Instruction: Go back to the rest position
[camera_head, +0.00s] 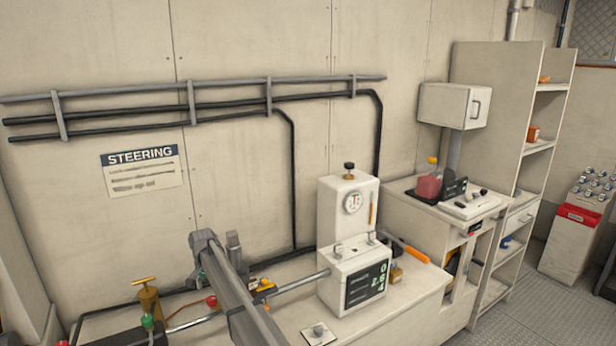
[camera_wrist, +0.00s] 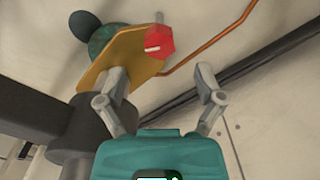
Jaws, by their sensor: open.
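In the wrist view my gripper (camera_wrist: 163,82) is open, its two grey fingers spread apart with nothing held between them. Beyond the fingers are a red faceted knob (camera_wrist: 159,42), a yellow plate (camera_wrist: 122,58) and a dark green round part (camera_wrist: 105,42). The left finger overlaps the lower edge of the plate in the picture; I cannot tell whether they touch. In the head view my grey arm rises from the bottom edge over the bench, and my gripper's fingers cannot be made out there.
The bench (camera_head: 411,294) carries a white gauge unit with a numeric display (camera_head: 366,284), a brass valve (camera_head: 148,300) and a red knob (camera_head: 211,301) near my arm. Pipes (camera_head: 225,103) run along the wall. Shelving (camera_head: 500,110) stands right; open floor (camera_head: 520,318) lies lower right.

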